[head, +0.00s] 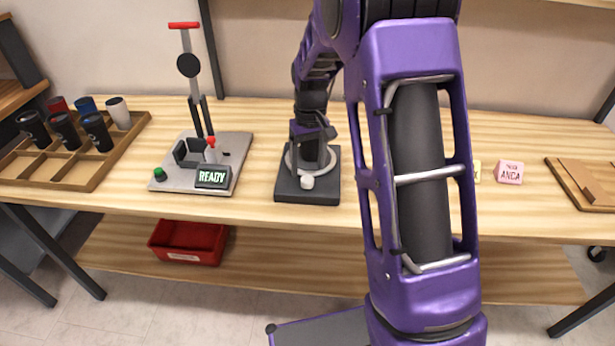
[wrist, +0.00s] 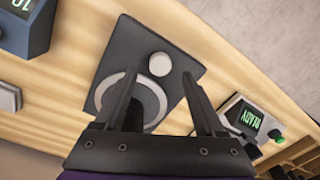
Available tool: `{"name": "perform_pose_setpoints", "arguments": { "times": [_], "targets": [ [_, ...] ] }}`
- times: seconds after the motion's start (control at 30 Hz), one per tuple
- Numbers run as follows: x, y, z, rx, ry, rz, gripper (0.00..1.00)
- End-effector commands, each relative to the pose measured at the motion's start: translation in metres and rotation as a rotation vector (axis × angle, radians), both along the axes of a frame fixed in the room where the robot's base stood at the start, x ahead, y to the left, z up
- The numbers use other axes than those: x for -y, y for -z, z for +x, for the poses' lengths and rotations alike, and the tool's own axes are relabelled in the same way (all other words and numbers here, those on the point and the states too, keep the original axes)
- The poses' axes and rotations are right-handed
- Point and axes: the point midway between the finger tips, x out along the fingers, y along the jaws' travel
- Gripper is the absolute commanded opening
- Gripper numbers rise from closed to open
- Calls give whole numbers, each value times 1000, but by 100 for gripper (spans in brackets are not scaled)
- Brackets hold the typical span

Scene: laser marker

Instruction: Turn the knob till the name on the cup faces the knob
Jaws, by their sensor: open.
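The turning device has a dark square base (head: 290,190) with a pale round disc and a white knob (head: 307,182) at its front edge. In the wrist view the knob (wrist: 160,64) lies between my open fingers, and the pale ring (wrist: 150,88) lies nearer my palm. My gripper (wrist: 160,78) is empty; its height above the knob is hard to judge. In the head view a dark upright shape (head: 314,150) stands over the disc, partly behind my arm. I cannot tell cup from gripper parts there. No name on a cup is readable.
A marking press (head: 189,66) with a lit READY display (head: 212,177) stands left of the device. A wooden tray (head: 95,178) with several cups is at the far left. A red bin (head: 187,243) sits below the tabletop.

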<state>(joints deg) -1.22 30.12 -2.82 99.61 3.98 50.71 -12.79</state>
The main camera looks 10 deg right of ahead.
Motion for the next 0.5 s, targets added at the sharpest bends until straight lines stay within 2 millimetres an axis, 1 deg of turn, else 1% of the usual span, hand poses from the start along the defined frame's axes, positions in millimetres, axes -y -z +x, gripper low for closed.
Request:
{"name": "perform_pose_setpoints", "arguments": {
  "times": [0.03, 0.2, 0.33, 0.5],
  "targets": [
    [0, 11, -1, -3, 0, 0, 72],
    [-1, 32, -1, -2, 0, 1, 72],
    [-1, 38, 0, 1, 0, 0, 72],
    [-1, 39, 0, 1, 0, 0, 72]
  ]
}}
